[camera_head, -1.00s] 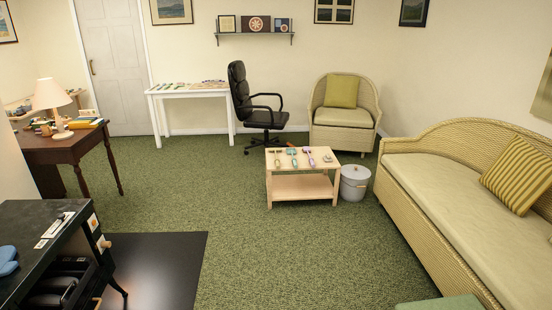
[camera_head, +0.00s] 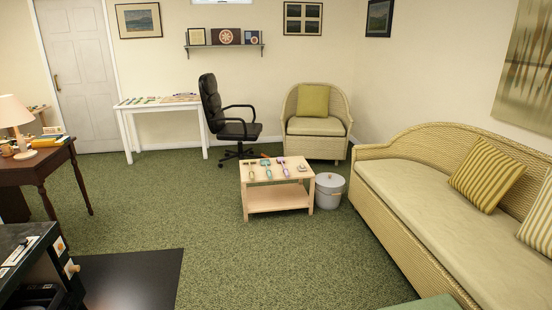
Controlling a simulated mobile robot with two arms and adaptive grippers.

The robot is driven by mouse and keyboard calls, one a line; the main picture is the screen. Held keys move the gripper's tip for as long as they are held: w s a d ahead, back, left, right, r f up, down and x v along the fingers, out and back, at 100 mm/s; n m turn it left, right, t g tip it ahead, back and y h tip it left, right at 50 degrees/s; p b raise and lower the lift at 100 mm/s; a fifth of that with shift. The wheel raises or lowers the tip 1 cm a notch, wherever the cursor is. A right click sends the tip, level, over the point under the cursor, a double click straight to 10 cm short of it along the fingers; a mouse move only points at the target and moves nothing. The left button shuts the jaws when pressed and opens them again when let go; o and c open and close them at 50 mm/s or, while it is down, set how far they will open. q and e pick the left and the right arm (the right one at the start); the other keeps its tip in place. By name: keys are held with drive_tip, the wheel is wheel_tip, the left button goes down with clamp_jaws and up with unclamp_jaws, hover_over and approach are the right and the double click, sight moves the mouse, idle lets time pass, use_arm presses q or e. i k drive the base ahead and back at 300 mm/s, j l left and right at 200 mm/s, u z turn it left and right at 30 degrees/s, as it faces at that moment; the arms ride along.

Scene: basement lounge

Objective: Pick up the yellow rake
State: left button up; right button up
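A low light-wood table (camera_head: 278,200) stands mid-room in front of the wicker armchair. Several small hand tools lie on its top. The leftmost one, a yellowish tool (camera_head: 251,171), may be the yellow rake, but it is too small to tell its shape. A teal tool (camera_head: 267,168) and a purple tool (camera_head: 283,167) lie to its right. Neither of my grippers is in view.
A grey lidded bin (camera_head: 329,190) stands right of the low table. A black office chair (camera_head: 228,128) is behind it, and a wicker sofa (camera_head: 440,205) runs along the right. Green carpet (camera_head: 200,195) is open in front. A dark desk (camera_head: 30,172) is at left.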

sight(251, 174)
drive_tip(key=i, duration=4.35)
drive_tip(key=i+u, duration=0.25)
drive_tip(key=i, duration=0.2)
drive_tip(key=i+l+u, duration=0.2)
drive_tip(key=i, duration=0.2)
